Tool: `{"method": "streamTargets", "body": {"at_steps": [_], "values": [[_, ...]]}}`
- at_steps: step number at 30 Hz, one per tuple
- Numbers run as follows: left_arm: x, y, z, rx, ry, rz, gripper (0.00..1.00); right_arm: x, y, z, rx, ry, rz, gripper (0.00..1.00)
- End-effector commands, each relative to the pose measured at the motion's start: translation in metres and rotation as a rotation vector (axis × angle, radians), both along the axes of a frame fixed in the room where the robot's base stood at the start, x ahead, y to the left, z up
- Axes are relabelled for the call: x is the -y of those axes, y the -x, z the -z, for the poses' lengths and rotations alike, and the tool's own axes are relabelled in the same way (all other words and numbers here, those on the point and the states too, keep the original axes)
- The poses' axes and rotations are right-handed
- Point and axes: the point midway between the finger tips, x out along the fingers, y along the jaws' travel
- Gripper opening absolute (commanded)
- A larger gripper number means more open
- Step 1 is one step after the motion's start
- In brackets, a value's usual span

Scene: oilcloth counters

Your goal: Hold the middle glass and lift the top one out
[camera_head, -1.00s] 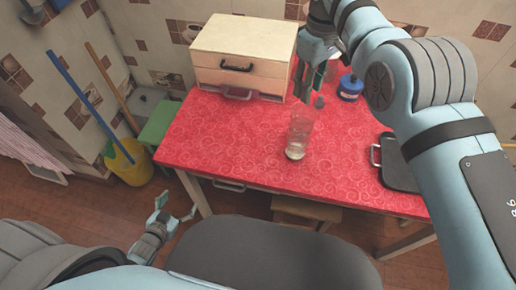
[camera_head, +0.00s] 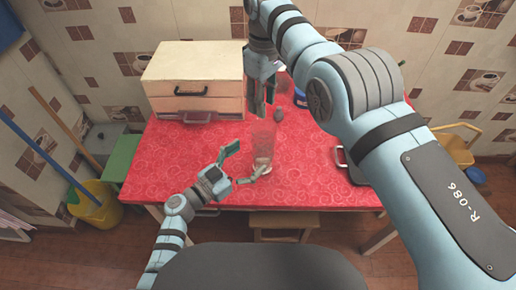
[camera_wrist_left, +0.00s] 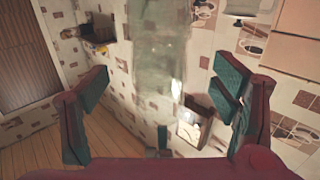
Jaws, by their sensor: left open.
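A clear stack of glasses (camera_head: 263,147) stands upright on the red counter in the head view, near the front edge. The separate rims are too faint to tell apart. The stack also shows as a blurred, see-through column in the left wrist view (camera_wrist_left: 158,55), between and beyond the fingers. My left gripper (camera_head: 247,160) is open, low beside the stack, one finger on its left and one in front of its base. I cannot tell whether it touches the glass. My right gripper (camera_head: 263,102) is just above the stack, pointing down, its fingers apart and empty.
A cream drawer box (camera_head: 195,75) stands at the back left of the red counter (camera_head: 175,160). A blue jar (camera_head: 300,98) and a small grey item (camera_head: 279,114) are behind the stack. A dark tray (camera_head: 357,172) lies to the right. The counter's left part is clear.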

Motion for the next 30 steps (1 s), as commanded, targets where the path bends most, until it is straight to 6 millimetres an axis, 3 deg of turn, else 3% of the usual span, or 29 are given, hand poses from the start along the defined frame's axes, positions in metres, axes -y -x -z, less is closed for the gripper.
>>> {"method": "streamTargets", "body": {"at_steps": [3, 7, 18, 29, 30], "values": [[0.022, -0.022, -0.001, 0.0, 0.004, 0.001, 0.8, 0.0, 0.0, 0.0, 0.0, 0.0, 0.0, 0.33], [0.037, -0.038, 0.0, -0.001, 0.001, 0.0, 0.8, 0.0, 0.0, 0.0, 0.0, 0.0, 0.0, 0.33], [0.045, -0.045, 0.0, 0.0, 0.0, 0.0, 0.79, 0.0, 0.0, 0.0, 0.0, 0.0, 0.0, 0.33], [0.044, -0.045, 0.0, -0.001, -0.001, 0.0, 0.21, 0.0, 0.0, 0.0, 0.0, 0.0, 0.0, 0.33], [0.044, -0.045, 0.0, -0.001, -0.001, 0.0, 0.2, 0.0, 0.0, 0.0, 0.001, -0.001, 0.001, 0.38]]}}
